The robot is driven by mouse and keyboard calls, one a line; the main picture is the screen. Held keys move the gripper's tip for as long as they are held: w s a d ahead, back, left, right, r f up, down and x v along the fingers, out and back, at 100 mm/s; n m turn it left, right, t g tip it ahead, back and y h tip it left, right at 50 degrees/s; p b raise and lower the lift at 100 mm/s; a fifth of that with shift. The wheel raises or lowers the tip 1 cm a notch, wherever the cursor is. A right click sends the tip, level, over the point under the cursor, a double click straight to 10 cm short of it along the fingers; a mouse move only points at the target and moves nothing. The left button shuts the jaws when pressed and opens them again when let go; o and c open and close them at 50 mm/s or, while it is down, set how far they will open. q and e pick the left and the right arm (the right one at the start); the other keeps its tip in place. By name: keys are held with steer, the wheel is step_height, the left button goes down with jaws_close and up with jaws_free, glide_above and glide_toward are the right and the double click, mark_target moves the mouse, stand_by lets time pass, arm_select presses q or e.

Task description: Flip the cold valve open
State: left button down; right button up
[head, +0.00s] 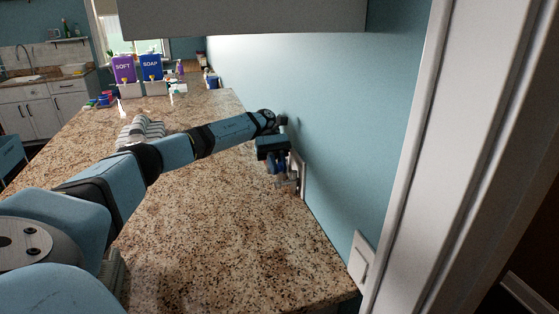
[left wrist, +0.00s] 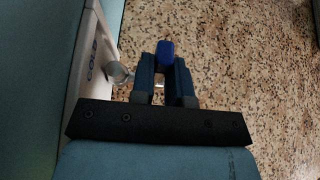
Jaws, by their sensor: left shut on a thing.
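The cold valve's blue handle (left wrist: 166,50) shows in the left wrist view, its tip standing out between the fingertips. A white wall box with "COLD" lettering (left wrist: 93,60) is to its left, and a grey metal valve part (left wrist: 118,73) sticks out from it. My left gripper (left wrist: 165,75) is shut on the blue handle; the fingers hide part of it. In the head view my left gripper (head: 284,182) is at the wall box (head: 299,172), low over the counter, and mostly hides the valve. My right gripper is in neither view.
The granite counter (head: 225,245) is largely clear near the gripper. The blue wall (head: 330,130) is close on the right, with a white switch plate (head: 361,262). A striped folded cloth (head: 140,130), purple SOFT box (head: 124,69) and blue SOAP box (head: 151,67) are farther back.

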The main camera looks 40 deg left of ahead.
arm_select(q)
steer(key=shift+w+a+r+g+h+p, duration=0.15)
steer(key=shift+a+g+h+p, duration=0.15)
steer(key=shift+h+p, duration=0.45)
steer(key=shift+p, duration=0.35)
steer(key=shift+f, duration=0.2)
steer(key=c, duration=1.1)
jaws_free()
steer(key=shift+f, duration=0.1)
